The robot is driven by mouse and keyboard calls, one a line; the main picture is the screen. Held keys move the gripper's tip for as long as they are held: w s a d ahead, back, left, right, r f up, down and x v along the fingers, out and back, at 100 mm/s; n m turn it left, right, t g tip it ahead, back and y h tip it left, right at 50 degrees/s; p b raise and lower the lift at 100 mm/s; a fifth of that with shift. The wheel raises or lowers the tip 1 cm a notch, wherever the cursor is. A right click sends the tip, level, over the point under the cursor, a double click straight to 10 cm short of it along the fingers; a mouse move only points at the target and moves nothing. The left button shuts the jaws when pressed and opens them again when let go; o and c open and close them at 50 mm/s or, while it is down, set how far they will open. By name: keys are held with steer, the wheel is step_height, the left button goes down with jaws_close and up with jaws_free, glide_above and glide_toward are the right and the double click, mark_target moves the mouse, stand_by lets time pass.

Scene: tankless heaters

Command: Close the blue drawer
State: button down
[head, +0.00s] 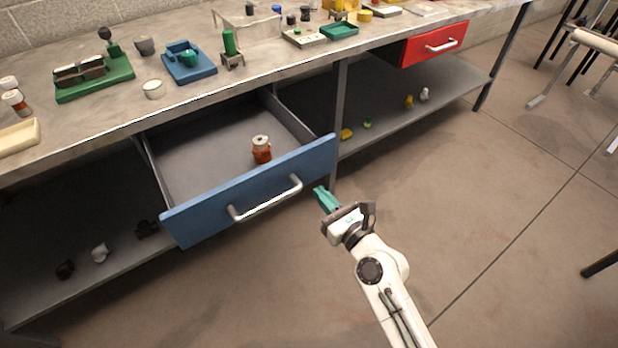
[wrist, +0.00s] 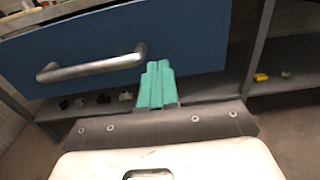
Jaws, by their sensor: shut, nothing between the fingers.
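The blue drawer (head: 210,205) stands pulled out from under the workbench in the head view. Its blue front has a silver bar handle (head: 265,200), and an orange-red jar with a pale lid (head: 262,149) stands inside. In the wrist view the blue front (wrist: 190,40) and its handle (wrist: 90,67) fill the upper part. My gripper (head: 321,192) has green fingers, is shut and empty, and is just in front of the right end of the drawer front. The green fingers also show in the wrist view (wrist: 158,80), right of the handle. I cannot tell whether they touch the front.
A red drawer (head: 435,45) sits at the bench's right. The bench top (head: 110,115) carries several small tools and parts. A lower shelf (head: 400,110) holds small yellow, green and white items. A bench leg (head: 340,110) stands behind the drawer's right end.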

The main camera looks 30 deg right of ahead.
mark_target(302, 173)
steer(key=w, duration=0.6)
stand_by(0.3)
